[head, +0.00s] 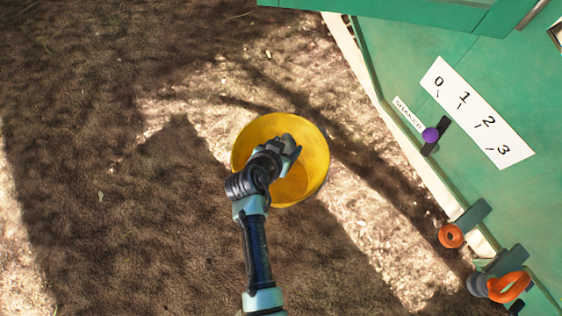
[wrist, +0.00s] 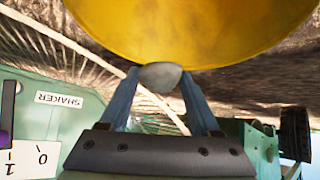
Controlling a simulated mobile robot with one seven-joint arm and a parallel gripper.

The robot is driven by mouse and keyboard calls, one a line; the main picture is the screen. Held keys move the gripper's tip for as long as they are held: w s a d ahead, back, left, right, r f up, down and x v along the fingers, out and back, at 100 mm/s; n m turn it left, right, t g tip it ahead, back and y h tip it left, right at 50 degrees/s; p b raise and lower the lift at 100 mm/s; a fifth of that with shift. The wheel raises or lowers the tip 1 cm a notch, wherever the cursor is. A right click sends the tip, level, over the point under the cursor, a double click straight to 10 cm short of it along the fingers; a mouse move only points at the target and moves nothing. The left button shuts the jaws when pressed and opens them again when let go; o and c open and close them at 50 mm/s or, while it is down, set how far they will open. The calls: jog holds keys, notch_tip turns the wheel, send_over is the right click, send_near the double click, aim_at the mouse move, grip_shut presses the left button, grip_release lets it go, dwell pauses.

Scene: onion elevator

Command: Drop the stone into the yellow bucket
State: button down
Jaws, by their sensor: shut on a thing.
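The yellow bucket (head: 318,164) stands on the ground in the middle of the head view. It also fills the top of the wrist view (wrist: 190,30). My gripper (head: 285,150) is over the bucket's opening, as seen from above. It is shut on a grey stone (head: 287,139). In the wrist view the stone (wrist: 161,75) sits between the two fingertips of my gripper (wrist: 160,80), in front of the yellow bucket. How high the stone is above the bucket's bottom, I cannot tell.
A green machine (head: 400,60) stands at the right, with a white 0 to 3 scale (head: 478,112) and a purple-knobbed lever (head: 431,135). Orange handles (head: 451,236) are lower right. The brown ground (head: 90,150) at the left is open.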

notch_tip(320, 180, down, 5)
jog(key=b, duration=0.4)
jog(key=shift+r, duration=0.1)
jog(key=shift+c, duration=1.4)
grip_release()
jog(key=shift+o, duration=1.3)
jog(key=p+v, duration=0.7)
jog(key=v, duration=0.6)
jog(key=shift+p, duration=0.35)
